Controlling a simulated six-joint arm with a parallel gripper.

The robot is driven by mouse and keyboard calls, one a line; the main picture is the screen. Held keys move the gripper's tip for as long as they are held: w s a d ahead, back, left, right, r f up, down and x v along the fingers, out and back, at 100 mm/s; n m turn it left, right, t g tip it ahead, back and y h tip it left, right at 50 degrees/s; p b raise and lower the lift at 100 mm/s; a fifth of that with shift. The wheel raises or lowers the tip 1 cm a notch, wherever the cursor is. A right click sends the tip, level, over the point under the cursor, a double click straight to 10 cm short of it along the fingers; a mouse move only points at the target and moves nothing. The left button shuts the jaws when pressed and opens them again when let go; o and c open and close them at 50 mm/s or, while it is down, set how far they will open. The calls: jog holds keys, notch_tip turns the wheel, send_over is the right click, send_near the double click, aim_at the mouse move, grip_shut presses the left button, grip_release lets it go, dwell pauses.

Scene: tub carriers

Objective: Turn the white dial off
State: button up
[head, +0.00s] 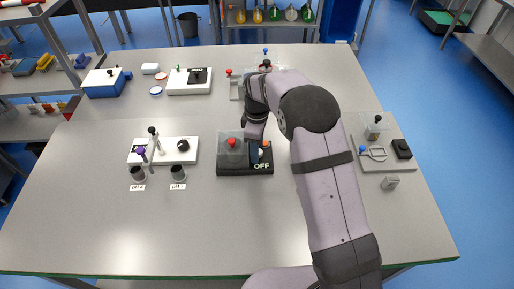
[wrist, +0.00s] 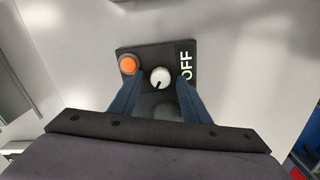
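The white dial (wrist: 160,75) sits on a black panel (wrist: 150,54) marked OFF, with an orange button (wrist: 128,64) to its left in the wrist view. The dial's dark pointer mark points down and slightly left there, while the OFF lettering (wrist: 187,65) is on the right. My gripper (wrist: 159,79) is open, its two dark blue fingers on either side of the dial, with a visible gap to each. Whether the tips are at dial height I cannot tell. In the head view, my gripper (head: 258,150) is over the black panel (head: 232,168) and partly hides the dial (head: 261,153).
A red button (head: 231,142) under a clear cover stands on the panel's left. A white base with a black knob (head: 183,146) and two labelled cups is farther left. A grey board (head: 371,166) with a black box lies right of my arm.

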jog(key=shift+r+b, duration=1.25)
jog(key=shift+r, duration=2.45)
